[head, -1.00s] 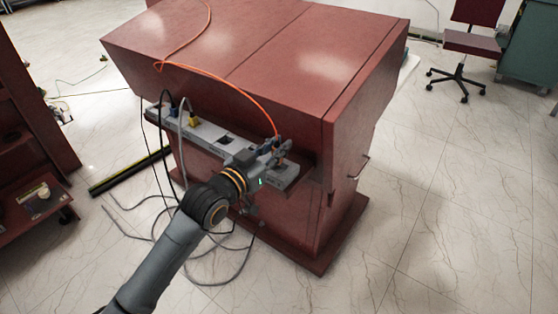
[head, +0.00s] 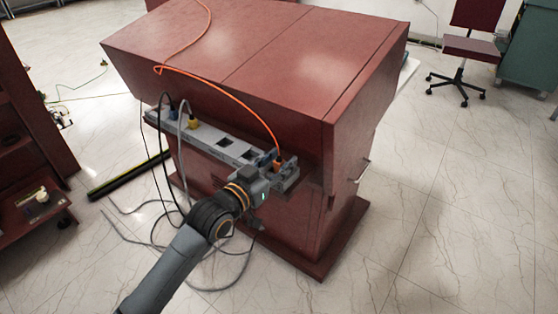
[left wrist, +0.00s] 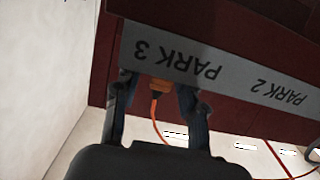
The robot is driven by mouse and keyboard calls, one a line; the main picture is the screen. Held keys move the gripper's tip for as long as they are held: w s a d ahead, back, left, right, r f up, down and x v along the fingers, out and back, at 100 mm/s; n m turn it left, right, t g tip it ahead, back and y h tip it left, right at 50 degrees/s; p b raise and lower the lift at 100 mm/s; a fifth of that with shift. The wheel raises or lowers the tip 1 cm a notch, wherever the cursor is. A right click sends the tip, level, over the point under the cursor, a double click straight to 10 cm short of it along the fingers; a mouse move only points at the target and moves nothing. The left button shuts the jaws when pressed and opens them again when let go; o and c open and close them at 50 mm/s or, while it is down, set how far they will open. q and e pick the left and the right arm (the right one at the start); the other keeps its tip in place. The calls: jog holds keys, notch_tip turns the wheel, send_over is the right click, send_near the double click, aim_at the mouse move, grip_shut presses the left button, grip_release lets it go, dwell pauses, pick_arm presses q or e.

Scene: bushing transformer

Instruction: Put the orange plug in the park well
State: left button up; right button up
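The orange plug (head: 278,162) is at the right end of the grey strip (head: 208,134), with its orange cable rising from it. In the left wrist view the plug (left wrist: 158,86) is beside the strip's face marked PARK 3 (left wrist: 172,60). My left gripper (head: 277,168) is at the strip's right end. Its two fingers (left wrist: 157,105) stand apart on either side of the plug, with gaps visible. The plug's lower part is hidden, so how deep it sits cannot be told. My right gripper is not in view.
A blue plug (head: 171,111) and a yellow plug (head: 193,123) stand at the strip's left part. Square openings (head: 225,142) show in its middle. The red cabinet (head: 270,60) rises behind the strip. Loose cables hang below.

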pick_arm(q)
jog(key=shift+r, duration=0.1)
jog(key=shift+s+a, duration=0.15)
jog(key=f+p+v, duration=0.1)
jog(key=p+v, duration=0.1)
jog(key=v, duration=1)
jog(key=s+a+f+n+g+y, duration=0.2)
jog(key=a+f+y, duration=0.1)
jog(key=f, duration=0.7)
jog(key=s+a+f+n+g+y, duration=0.1)
jog(key=s+a+f+g+y, duration=0.15)
jog(key=f, duration=0.75)
jog(key=s+a+f+n+g+y, duration=0.1)
jog(key=s+a+f+g+y, duration=0.1)
jog(key=s+f, duration=0.7)
jog(key=s+a+f+n+g+y, duration=0.1)
jog(key=s+a+f+g+y, duration=0.1)
jog(key=s+a+f+g, duration=0.3)
jog(key=s+f, duration=0.4)
jog(key=s, duration=0.2)
jog(key=shift+a+f, duration=0.2)
jog(key=shift+f, duration=0.05)
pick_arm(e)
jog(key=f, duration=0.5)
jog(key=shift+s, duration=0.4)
pick_arm(q)
jog(key=shift+y, duration=0.25)
